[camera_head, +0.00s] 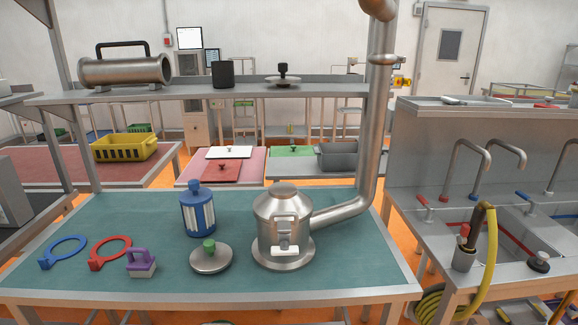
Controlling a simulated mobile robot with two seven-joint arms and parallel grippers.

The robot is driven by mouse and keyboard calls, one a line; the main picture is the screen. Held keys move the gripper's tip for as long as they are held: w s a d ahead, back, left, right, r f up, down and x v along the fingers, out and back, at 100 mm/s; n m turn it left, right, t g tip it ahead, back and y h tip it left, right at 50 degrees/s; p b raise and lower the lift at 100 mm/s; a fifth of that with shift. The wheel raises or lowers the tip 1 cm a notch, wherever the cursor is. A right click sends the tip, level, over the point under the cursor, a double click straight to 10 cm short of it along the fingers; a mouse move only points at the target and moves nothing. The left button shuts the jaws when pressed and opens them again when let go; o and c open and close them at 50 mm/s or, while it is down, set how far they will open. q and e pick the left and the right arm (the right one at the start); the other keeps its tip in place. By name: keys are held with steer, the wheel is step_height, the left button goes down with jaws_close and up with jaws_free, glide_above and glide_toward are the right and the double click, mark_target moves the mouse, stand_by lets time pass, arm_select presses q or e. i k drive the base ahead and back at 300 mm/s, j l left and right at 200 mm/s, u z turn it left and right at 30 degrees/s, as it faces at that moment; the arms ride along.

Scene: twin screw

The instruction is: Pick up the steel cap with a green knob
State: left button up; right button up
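The steel cap (211,260) lies flat on the green-topped table, left of the middle. It is a round, shallow metal disc with a green knob (209,245) standing up at its centre. Nothing touches or covers it. Neither of my grippers shows in the head view.
A steel vessel (283,228) with a pipe stands close right of the cap. A blue canister (198,212) stands behind it, and a purple-handled block (141,263) is to its left. Red (110,254) and blue (64,252) rings lie further left. The table's front edge (210,296) is clear.

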mark_target(211, 258)
steer(key=i+j, duration=0.1)
steer(key=j, duration=0.3)
steer(key=i+j, duration=0.15)
steer(key=j, duration=0.25)
steer(key=i+j, duration=0.1)
steer(key=j, duration=0.25)
